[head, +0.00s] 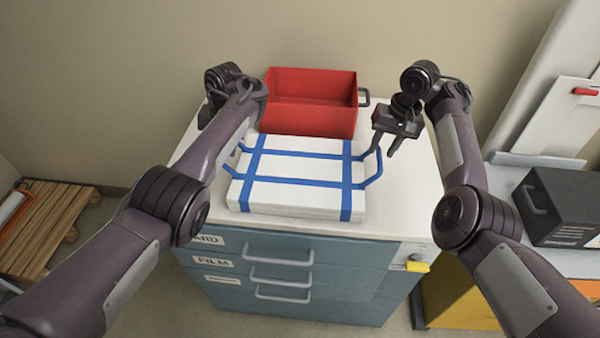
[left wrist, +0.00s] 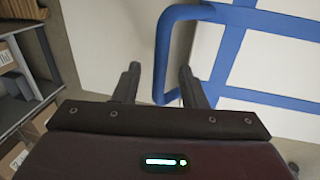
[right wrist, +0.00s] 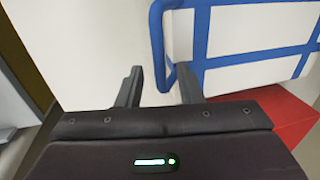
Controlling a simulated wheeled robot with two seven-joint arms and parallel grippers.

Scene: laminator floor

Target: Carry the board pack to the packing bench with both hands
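The board pack (head: 300,168), a flat white stack bound with blue straps, lies on the white cabinet top. A blue loop handle stands out at each end. My right gripper (head: 385,145) is open above the right handle (head: 374,175); in the right wrist view this handle (right wrist: 157,45) runs between the spread fingers (right wrist: 158,85). My left gripper is mostly hidden behind its forearm in the head view. In the left wrist view its fingers (left wrist: 160,82) are open, with the left handle (left wrist: 162,50) between them. I cannot tell whether the fingers touch the handles.
A red open bin (head: 310,120) stands close behind the pack. The cabinet (head: 290,250) has blue-grey drawers and a yellow-tagged key at its right. A black case (head: 565,205) sits on a surface at right. A wooden pallet (head: 45,225) lies on the floor at left.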

